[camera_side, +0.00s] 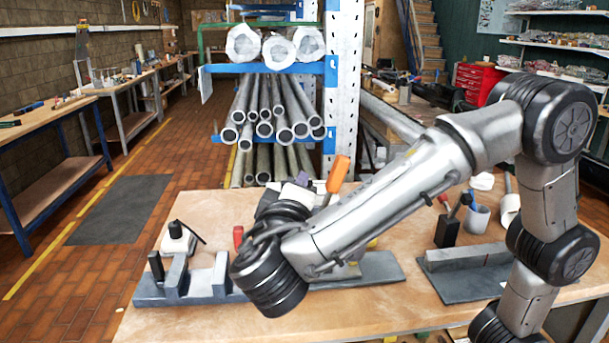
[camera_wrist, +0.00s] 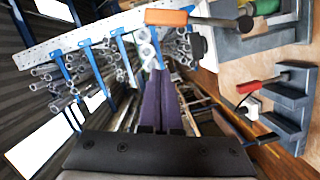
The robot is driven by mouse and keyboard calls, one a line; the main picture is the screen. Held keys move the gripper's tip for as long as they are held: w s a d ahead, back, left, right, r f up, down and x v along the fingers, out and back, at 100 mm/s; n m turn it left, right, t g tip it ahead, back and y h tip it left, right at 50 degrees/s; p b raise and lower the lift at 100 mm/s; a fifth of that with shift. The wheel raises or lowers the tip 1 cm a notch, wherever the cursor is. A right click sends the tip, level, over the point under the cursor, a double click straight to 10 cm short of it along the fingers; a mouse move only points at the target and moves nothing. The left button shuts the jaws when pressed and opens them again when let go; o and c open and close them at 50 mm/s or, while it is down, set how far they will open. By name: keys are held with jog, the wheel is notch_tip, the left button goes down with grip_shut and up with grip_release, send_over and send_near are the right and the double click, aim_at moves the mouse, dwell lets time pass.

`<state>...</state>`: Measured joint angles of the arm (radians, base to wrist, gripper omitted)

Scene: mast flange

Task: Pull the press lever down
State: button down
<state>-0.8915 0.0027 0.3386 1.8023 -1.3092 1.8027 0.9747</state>
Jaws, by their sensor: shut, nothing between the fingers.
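The lever with the orange handle (camera_side: 338,174), which looks like the press lever, stands raised above the table behind my arm. Its handle also shows at the top of the wrist view (camera_wrist: 167,18), with a dark rod running right towards a grey fixture (camera_wrist: 250,42). My arm hides the lever's lower part in the side view. My gripper (camera_side: 302,180) has purple fingers, seen shut and empty in the wrist view (camera_wrist: 159,75). They point towards the pipe rack. In the wrist view the handle lies beyond the fingertips in the picture, with no visible contact.
A smaller red handle (camera_side: 238,237) sits by a grey slotted fixture (camera_side: 205,284) at the left of the wooden table (camera_side: 170,323). A black-and-white item (camera_side: 178,240) stands behind it. A grey angled block (camera_side: 465,257) and a blue-grey cup (camera_side: 477,217) are at the right. The pipe rack (camera_side: 270,68) stands behind.

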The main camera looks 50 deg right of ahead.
jog(key=w+d+f, duration=0.2)
jog(key=d, duration=0.7)
jog(key=shift+d, duration=0.35)
dwell(0.4)
